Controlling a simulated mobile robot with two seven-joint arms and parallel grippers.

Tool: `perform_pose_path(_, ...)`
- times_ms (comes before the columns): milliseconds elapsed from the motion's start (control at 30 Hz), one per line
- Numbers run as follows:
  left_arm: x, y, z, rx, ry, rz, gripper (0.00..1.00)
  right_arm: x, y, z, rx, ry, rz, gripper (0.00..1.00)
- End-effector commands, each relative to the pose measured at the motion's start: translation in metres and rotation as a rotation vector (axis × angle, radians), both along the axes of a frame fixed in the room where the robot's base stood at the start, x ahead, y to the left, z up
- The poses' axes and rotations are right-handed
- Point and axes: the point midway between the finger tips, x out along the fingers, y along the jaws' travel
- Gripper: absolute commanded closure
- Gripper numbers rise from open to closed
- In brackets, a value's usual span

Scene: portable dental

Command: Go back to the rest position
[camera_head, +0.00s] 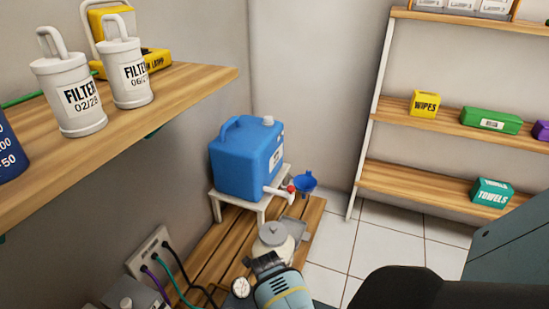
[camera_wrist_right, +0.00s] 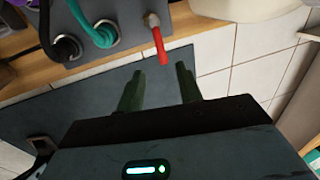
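My right gripper (camera_wrist_right: 159,72) shows in the right wrist view with its two dark fingers apart and nothing between them. A red-tipped fitting (camera_wrist_right: 160,45) on a grey box (camera_wrist_right: 122,28) lies just beyond the fingertips; I cannot tell whether they touch. A black shape (camera_head: 440,290) at the lower right of the head view looks like part of my arm. Neither gripper shows in the head view. My left gripper is in neither view.
A wooden shelf (camera_head: 190,88) with two filter bottles juts in at the left. A blue tank (camera_head: 235,165) stands on a white stand (camera_head: 247,207) above wooden slats (camera_head: 210,250). Cables leave a wall socket (camera_head: 150,250). Shelves stand at right; tiled floor (camera_head: 385,240) is open between.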

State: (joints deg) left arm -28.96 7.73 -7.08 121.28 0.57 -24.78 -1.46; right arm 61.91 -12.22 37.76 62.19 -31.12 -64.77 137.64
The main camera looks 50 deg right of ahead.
Motion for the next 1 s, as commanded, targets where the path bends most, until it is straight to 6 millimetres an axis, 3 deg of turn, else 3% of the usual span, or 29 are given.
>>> perform_pose_path(333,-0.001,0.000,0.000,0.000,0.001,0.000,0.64,0.000,0.000,0.000,0.000,0.000,0.001,0.65)
perform_pose_path(467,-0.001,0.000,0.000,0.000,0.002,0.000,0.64,-0.012,-0.008,-0.006,-0.024,0.008,0.049,0.65)
perform_pose_path(567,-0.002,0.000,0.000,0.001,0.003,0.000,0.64,-0.036,-0.023,-0.015,-0.074,0.024,0.169,0.65)
perform_pose_path(800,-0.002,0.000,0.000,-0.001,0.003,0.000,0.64,-0.115,-0.057,-0.030,-0.247,0.104,0.688,0.65)
perform_pose_path(1000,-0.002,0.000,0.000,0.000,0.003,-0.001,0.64,-0.177,-0.055,-0.029,-0.362,0.181,1.170,0.65)
